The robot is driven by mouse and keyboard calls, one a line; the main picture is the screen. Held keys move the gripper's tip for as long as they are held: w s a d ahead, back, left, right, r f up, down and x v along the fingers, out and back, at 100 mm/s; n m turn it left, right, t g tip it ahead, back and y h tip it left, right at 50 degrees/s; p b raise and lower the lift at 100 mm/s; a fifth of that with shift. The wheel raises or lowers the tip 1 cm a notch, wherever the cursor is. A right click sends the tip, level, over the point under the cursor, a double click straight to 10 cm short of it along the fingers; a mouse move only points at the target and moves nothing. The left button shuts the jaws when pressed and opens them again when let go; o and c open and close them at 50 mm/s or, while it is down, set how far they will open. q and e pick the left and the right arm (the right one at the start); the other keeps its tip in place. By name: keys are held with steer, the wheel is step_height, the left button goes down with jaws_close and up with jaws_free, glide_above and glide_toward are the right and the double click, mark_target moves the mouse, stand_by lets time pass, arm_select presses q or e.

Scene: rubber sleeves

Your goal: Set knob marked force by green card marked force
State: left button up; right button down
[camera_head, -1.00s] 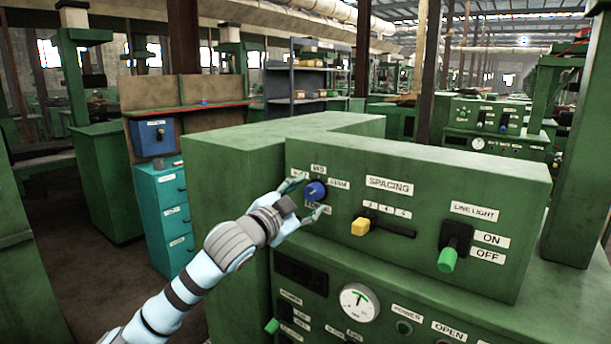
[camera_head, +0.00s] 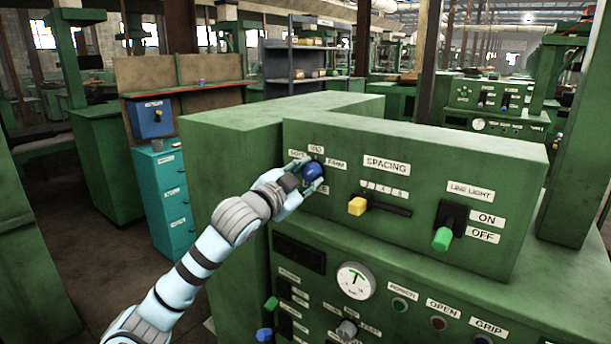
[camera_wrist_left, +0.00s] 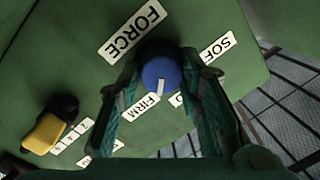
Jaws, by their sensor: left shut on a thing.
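The blue force knob (camera_head: 313,171) is on the upper front panel of the green machine, and it also shows in the left wrist view (camera_wrist_left: 160,74). Its white pointer line faces the gap between the FIRM label (camera_wrist_left: 146,107) and the mostly covered MID label (camera_wrist_left: 177,100). The SOFT label (camera_wrist_left: 218,48) is beside it and the FORCE label (camera_wrist_left: 133,32) is on its opposite side. My left gripper (camera_head: 307,178) is shut on the knob, one finger on each side. I make out no green card marked force. My right gripper is out of view.
Right of the knob are the yellow spacing slider (camera_head: 357,206) and the green line light lever (camera_head: 442,239). A gauge (camera_head: 357,281) and several small controls are on the lower panel. A teal cabinet (camera_head: 168,200) with a blue box (camera_head: 151,119) stands at left.

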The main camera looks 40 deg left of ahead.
arm_select(q)
steer(key=n+p, duration=0.1)
steer(key=n, duration=0.1)
steer(key=n+p, duration=0.1)
steer(key=shift+r+n, duration=0.4)
steer(key=n+p, duration=0.2)
steer(key=n, duration=0.1)
steer(key=shift+a+n+g+h, duration=0.1)
steer(key=shift+n+g+h, duration=0.2)
steer(key=shift+h, duration=0.1)
steer(key=shift+n+p, duration=0.4)
steer(key=shift+n, duration=0.4)
steer(key=o, duration=0.9)
steer(key=shift+c, duration=0.2)
steer(key=o, duration=0.3)
steer(key=shift+w, duration=0.1)
steer(key=shift+w+f, duration=0.1)
steer(key=shift+f, duration=0.1)
